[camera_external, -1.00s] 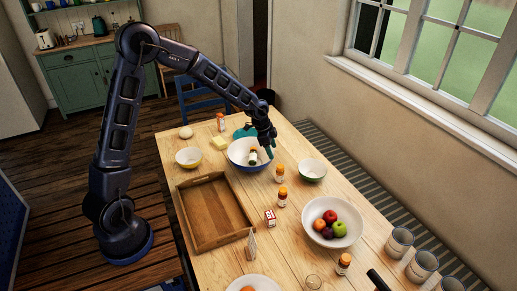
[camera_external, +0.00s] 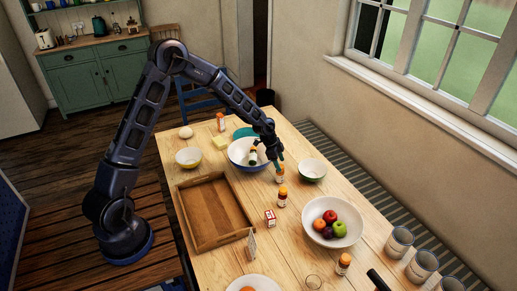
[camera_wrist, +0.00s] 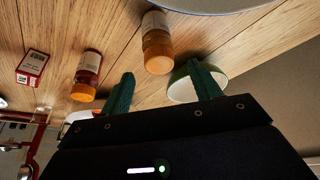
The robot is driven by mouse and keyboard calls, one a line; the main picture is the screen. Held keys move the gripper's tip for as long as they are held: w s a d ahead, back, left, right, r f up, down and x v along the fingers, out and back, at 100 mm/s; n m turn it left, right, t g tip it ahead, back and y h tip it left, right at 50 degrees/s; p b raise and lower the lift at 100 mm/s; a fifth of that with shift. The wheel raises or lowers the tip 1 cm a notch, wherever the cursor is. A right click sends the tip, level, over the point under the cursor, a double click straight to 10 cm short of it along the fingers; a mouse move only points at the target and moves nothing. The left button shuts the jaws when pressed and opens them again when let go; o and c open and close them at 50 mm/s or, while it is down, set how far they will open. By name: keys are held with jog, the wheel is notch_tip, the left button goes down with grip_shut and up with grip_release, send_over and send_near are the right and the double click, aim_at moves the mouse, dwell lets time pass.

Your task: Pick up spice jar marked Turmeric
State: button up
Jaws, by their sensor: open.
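Several spice jars with orange or red lids stand on the table, and their label words are too small to read, so I cannot tell which is Turmeric. One jar (camera_external: 280,176) is just below my gripper (camera_external: 276,163). In the wrist view this jar (camera_wrist: 157,44), with yellow-orange contents and a pale label, shows beyond and between the fingertips of my gripper (camera_wrist: 160,72), which is open and empty. A redder jar (camera_external: 283,198) stands nearer the camera; it also shows in the wrist view (camera_wrist: 88,70). Another jar (camera_external: 253,156) leans inside the large bowl.
The large blue-and-white bowl (camera_external: 238,145) is left of my gripper, and a green bowl (camera_external: 313,170) is right of it. A red-and-white box (camera_external: 270,219), wooden tray (camera_external: 187,222) and fruit bowl (camera_external: 310,231) stand nearer. More jars stand at the far left (camera_external: 220,122) and front right (camera_external: 344,264).

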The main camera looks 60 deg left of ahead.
aim_at(280, 174)
jog(key=shift+s+a+x, duration=0.1)
jog(key=shift+x, duration=1.2)
jog(key=shift+s+a+x, duration=0.1)
jog(key=shift+a+x, duration=0.05)
jog(key=shift+x, duration=1.2)
jog(key=c, duration=1.1)
